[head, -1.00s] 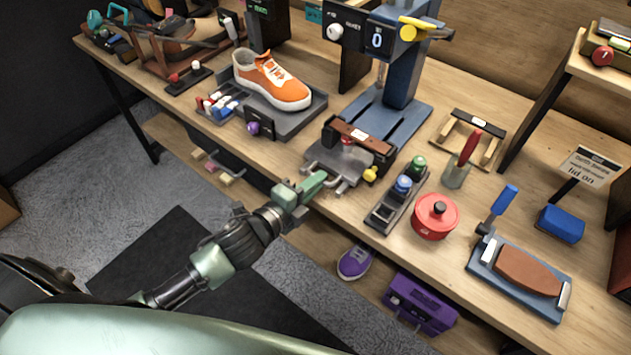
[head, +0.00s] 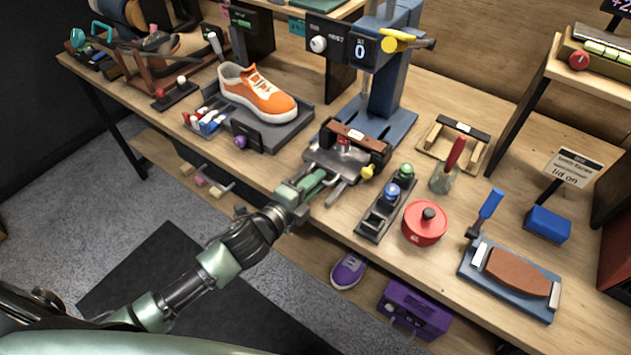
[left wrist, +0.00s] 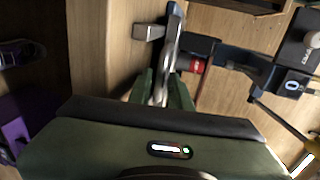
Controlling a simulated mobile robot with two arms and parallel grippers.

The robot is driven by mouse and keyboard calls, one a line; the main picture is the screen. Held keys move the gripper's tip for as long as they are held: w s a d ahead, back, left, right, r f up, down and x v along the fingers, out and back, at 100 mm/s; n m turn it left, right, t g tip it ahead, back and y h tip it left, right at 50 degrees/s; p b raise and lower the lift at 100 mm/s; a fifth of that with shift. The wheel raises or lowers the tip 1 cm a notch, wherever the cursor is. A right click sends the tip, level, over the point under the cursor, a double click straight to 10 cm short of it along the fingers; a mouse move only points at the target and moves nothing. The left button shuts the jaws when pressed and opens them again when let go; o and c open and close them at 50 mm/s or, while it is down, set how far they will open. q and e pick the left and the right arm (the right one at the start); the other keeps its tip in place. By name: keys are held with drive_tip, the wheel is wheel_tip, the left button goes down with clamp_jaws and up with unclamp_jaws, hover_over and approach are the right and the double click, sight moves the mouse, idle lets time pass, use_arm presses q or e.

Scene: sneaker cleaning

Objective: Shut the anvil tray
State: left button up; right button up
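The anvil tray (head: 325,157) is a grey metal plate under the brown-topped frame at the foot of the blue press, at the table's front edge. A grey handle (head: 337,193) sticks out at its front. My left gripper (head: 322,180) is at this handle, its green fingers partly covering it. In the left wrist view, the two green fingers (left wrist: 162,88) stand on either side of a grey metal bar (left wrist: 173,45). Whether they press on it cannot be told. My right gripper is not in view.
A holder with a blue and a green knob (head: 385,205) and a red lidded pot (head: 424,223) stand close on the right. An orange sneaker (head: 258,92) sits on a grey stand at left. A purple box (head: 413,310) lies on the shelf below.

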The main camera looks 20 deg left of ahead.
use_arm(q)
drive_tip(key=b+v, duration=0.1)
drive_tip(key=v, duration=0.6)
drive_tip(key=shift+s, duration=0.3)
drive_tip(key=shift+a, duration=0.1)
